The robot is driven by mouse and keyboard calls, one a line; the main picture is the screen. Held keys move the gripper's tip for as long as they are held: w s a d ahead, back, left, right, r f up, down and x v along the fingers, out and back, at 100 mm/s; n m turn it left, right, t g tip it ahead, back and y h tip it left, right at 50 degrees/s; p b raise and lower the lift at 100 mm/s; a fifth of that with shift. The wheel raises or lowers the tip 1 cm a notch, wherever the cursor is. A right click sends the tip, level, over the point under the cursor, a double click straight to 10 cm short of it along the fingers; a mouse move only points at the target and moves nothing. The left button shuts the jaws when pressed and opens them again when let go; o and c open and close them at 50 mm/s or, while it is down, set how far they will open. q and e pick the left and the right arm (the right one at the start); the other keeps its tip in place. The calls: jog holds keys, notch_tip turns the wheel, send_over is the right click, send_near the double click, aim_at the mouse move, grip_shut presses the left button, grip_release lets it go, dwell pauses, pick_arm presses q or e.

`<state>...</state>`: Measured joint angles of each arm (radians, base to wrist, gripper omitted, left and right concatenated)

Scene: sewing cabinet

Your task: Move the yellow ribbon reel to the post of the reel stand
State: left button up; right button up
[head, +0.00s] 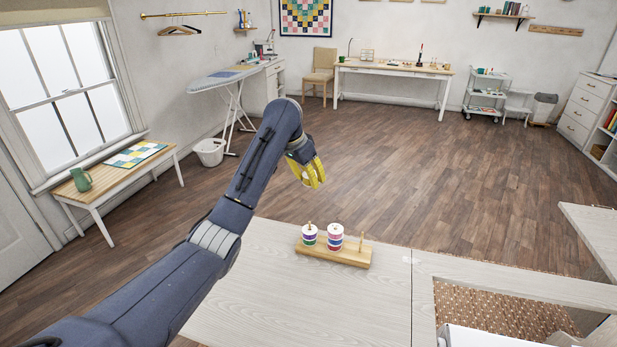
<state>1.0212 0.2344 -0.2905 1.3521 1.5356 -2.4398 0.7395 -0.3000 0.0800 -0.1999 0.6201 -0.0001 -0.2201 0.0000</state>
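The wooden reel stand (333,254) is on the pale tabletop in the middle of the head view. Two posts carry reels: a white, green and purple stack (309,236) on the left, and a white, pink and purple stack (335,238) in the middle. The right post (361,243) is bare. My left gripper (311,180) is in the air beyond the stand, with yellow finger-like parts pointing down. I cannot tell whether it is open or shut, or whether it holds anything. I cannot make out a separate yellow ribbon reel. My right gripper is out of view.
The pale tabletop (290,299) is clear around the stand. To its right is an opening with a patterned brown surface (490,310) below, and a white object (490,338) at the bottom edge. A side table, ironing board and work table stand farther back.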

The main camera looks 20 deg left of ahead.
pick_arm(q)
jog(key=d+f, duration=0.3)
jog(key=d, duration=0.3)
jog(key=d+f, duration=0.3)
jog(key=d, duration=0.2)
jog(key=d+f, duration=0.3)
jog(key=d, duration=0.3)
jog(key=shift+d+f, duration=0.3)
jog(key=shift+f, duration=2.15)
jog(key=shift+f, duration=2.3)
jog(key=o, duration=1.1)
jog(key=shift+c, duration=0.2)
jog(key=v, duration=1.2)
jog(key=shift+w, duration=0.1)
